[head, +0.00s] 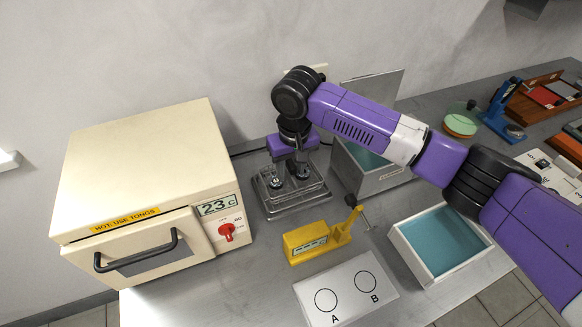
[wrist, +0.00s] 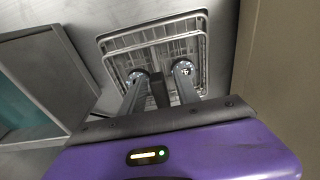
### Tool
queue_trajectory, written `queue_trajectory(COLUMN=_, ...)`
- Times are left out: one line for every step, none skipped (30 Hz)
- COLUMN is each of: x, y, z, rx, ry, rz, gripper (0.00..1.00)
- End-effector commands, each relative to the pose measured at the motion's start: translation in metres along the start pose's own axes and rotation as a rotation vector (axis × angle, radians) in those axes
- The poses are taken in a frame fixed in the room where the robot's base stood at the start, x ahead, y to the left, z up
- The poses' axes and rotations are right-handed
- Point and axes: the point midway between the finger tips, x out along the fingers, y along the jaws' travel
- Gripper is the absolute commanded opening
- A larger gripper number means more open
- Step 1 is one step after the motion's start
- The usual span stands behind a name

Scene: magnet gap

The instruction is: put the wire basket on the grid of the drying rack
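The wire basket (head: 318,190) is a shallow grey mesh tray that appears to sit on the drying rack (head: 290,210), a low wire frame right of the cream oven. In the wrist view, the basket's mesh (wrist: 165,52) shows beyond my fingers, with a second rim close around it. My gripper (head: 290,177) points down over the basket. Its two fingers stand apart in the wrist view (wrist: 161,73), with a dark upright piece between them that I cannot identify. Neither finger visibly closes on a wire. The grid under the basket is mostly hidden.
The cream oven (head: 140,180) stands close on the left, its door shut. A grey open box (head: 385,178) stands close on the right. A yellow device (head: 308,241), a white card with circles (head: 346,292) and a blue-lined tray (head: 440,240) lie in front.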

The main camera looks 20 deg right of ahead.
Motion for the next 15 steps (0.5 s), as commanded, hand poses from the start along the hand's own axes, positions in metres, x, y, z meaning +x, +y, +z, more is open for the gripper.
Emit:
queue_trajectory(x=0.0, y=0.0, z=0.0, rx=0.0, ry=0.0, rz=0.0, gripper=0.38)
queue_trajectory(x=0.0, y=0.0, z=0.0, rx=0.0, ry=0.0, rz=0.0, gripper=0.38)
queue_trajectory(x=0.0, y=0.0, z=0.0, rx=0.0, ry=0.0, rz=0.0, gripper=0.38)
queue_trajectory(x=0.0, y=0.0, z=0.0, rx=0.0, ry=0.0, rz=0.0, gripper=0.38)
queue_trajectory(x=0.0, y=0.0, z=0.0, rx=0.0, ry=0.0, rz=0.0, gripper=0.38)
queue_trajectory(x=0.0, y=0.0, z=0.0, rx=0.0, ry=0.0, rz=0.0, gripper=0.38)
queue_trajectory(x=0.0, y=0.0, z=0.0, rx=0.0, ry=0.0, rz=0.0, gripper=0.38)
queue_trajectory(x=-0.001, y=0.0, z=0.0, rx=0.0, ry=0.0, rz=0.0, gripper=0.38)
queue_trajectory(x=-0.002, y=0.0, z=-0.001, rx=0.0, ry=0.001, rz=0.001, gripper=0.38)
queue_trajectory(x=-0.003, y=0.001, z=-0.001, rx=-0.001, ry=0.001, rz=0.001, gripper=0.38)
queue_trajectory(x=-0.005, y=0.0, z=-0.001, rx=-0.001, ry=0.002, rz=0.001, gripper=0.38)
queue_trajectory(x=-0.008, y=0.0, z=-0.001, rx=-0.001, ry=0.001, rz=0.001, gripper=0.38)
queue_trajectory(x=-0.012, y=0.0, z=-0.001, rx=-0.001, ry=0.002, rz=0.0, gripper=0.38)
queue_trajectory(x=-0.016, y=0.0, z=-0.001, rx=-0.001, ry=0.003, rz=-0.001, gripper=0.38)
queue_trajectory(x=-0.022, y=0.0, z=-0.001, rx=-0.001, ry=0.003, rz=0.0, gripper=0.38)
